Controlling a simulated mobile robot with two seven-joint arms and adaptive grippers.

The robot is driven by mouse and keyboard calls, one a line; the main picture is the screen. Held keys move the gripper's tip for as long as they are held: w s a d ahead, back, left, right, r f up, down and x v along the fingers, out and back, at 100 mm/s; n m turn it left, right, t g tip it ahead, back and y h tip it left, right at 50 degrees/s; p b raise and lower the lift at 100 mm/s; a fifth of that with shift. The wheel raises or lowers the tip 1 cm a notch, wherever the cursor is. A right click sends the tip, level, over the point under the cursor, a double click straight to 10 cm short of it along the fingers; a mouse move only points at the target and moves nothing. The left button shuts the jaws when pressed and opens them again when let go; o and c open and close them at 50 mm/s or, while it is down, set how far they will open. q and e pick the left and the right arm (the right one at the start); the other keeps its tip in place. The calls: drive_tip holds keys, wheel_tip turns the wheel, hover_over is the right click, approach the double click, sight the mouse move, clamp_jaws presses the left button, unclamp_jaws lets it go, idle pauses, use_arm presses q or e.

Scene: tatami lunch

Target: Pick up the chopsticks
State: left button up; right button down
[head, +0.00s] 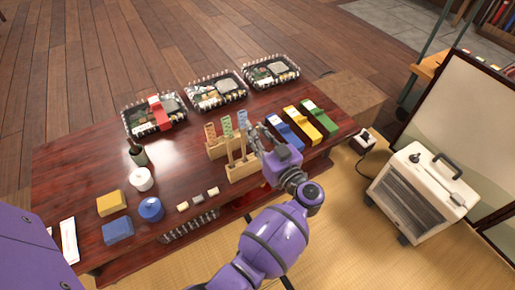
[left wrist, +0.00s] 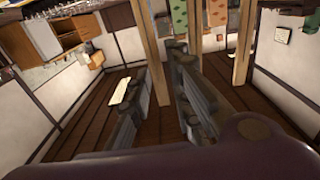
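Thin wooden sticks with patterned orange, green and blue upper parts stand in light wooden holders (head: 240,170) at the table's right middle; I take them as the chopsticks (head: 227,127). My left gripper (head: 263,138) is beside them, at the right of the blue one. In the left wrist view the left gripper (left wrist: 165,100) has its two grey fingers apart. One pale stick (left wrist: 147,45) shows just beyond the gap between them, and another (left wrist: 243,50) stands to the right. Whether a finger touches a stick I cannot tell. My right gripper is not in view.
Blue, yellow and green boxes (head: 310,120) lie right of the holders. Three trimmed trays (head: 215,92) line the far edge. A cup (head: 138,154), white and blue jars and blocks stand at left. A white heater (head: 415,190) stands right of the table (head: 85,165).

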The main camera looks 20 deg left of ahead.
use_arm(q)
clamp_jaws()
